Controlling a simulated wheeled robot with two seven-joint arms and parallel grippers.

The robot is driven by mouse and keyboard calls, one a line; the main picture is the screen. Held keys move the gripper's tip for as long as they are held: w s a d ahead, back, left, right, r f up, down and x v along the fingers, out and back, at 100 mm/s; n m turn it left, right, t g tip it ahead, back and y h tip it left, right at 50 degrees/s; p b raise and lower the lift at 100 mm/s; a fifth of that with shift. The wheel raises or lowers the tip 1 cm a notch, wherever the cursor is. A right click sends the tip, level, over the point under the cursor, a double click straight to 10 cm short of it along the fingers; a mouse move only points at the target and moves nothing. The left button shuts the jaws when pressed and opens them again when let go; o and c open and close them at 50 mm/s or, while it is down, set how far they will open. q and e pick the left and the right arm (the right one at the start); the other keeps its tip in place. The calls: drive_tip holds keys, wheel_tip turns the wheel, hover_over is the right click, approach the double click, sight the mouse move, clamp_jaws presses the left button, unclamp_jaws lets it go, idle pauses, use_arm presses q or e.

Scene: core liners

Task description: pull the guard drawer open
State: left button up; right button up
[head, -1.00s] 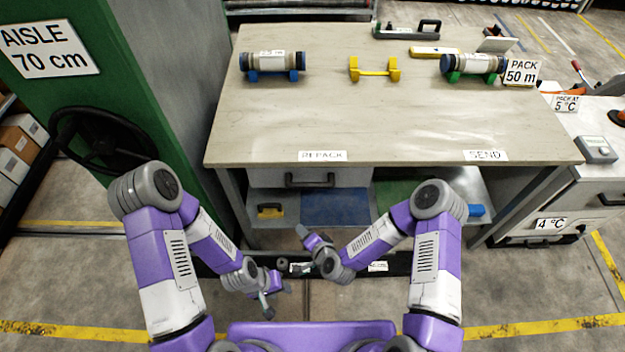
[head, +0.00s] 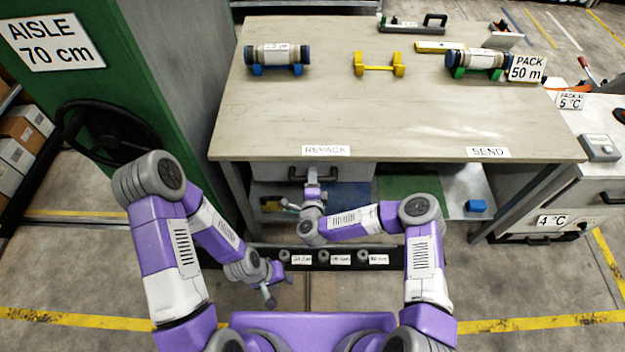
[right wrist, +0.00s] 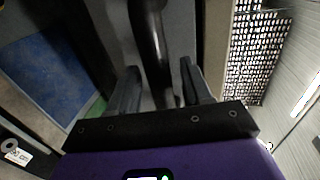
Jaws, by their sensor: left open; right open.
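The drawer (head: 345,173) is a grey front under the table's left half, closed, with a dark handle. My right gripper (head: 312,180) is at the handle and hides part of it. In the right wrist view the black handle bar (right wrist: 148,35) runs between the two fingers of my right gripper (right wrist: 160,82), which stand apart on either side of it. My left gripper (head: 270,286) is open and empty, low in front of the table, away from the drawer.
The table top (head: 330,110) bears two liners on cradles, at left (head: 277,56) and right (head: 478,60), and an empty yellow cradle (head: 379,65). A green pillar (head: 165,90) stands close at left. A low black rack (head: 330,257) with labels lies below the drawer.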

drive_tip(key=shift+w, duration=0.25)
drive_tip(key=shift+c, duration=0.3)
clamp_jaws()
use_arm(q)
drive_tip(key=shift+s+f, duration=0.1)
use_arm(e)
drive_tip(key=shift+s+f, duration=0.1)
